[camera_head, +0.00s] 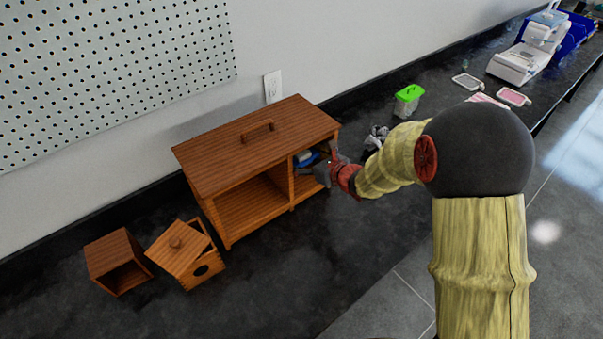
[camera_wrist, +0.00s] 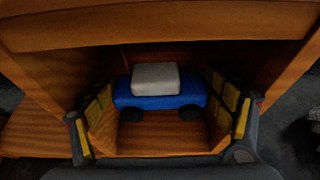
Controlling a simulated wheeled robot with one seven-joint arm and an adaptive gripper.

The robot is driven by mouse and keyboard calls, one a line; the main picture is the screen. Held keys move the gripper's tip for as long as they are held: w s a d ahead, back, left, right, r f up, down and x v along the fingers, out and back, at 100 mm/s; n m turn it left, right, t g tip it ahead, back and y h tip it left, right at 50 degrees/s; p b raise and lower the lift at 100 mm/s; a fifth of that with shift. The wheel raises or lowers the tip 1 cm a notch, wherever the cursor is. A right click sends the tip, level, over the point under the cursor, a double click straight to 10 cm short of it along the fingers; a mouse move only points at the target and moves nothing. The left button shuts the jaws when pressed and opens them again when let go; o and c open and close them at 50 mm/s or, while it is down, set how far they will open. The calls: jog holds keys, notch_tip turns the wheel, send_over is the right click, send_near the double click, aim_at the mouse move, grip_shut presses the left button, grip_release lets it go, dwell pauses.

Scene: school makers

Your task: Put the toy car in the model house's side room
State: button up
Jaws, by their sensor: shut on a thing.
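The toy car is blue with a grey-white roof and dark wheels. It shows in the wrist view (camera_wrist: 160,90) and, partly hidden, in the head view (camera_head: 305,158). The model house (camera_head: 255,140) is a brown wooden box with a handle on top, a wide open room at left and a narrow side room at right. My gripper (camera_head: 333,168) reaches into the side room's front opening. Its padded fingers (camera_wrist: 160,105) are shut on the car's two ends. The car is inside the side room, above or on its wooden floor; I cannot tell whether it touches.
A small open wooden box (camera_head: 118,262) and a lidded wooden box with a round hole (camera_head: 186,255) stand left of the house. A green-lidded tub (camera_head: 408,100) and a crumpled grey thing (camera_head: 377,137) lie to the right. The dark counter (camera_head: 290,265) in front is clear.

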aim_at(303, 179)
notch_tip(303, 179, down, 7)
jog(key=shift+b, duration=1.05)
jog(key=shift+f, duration=0.2)
jog(key=o, duration=0.9)
jog(key=shift+r, duration=0.15)
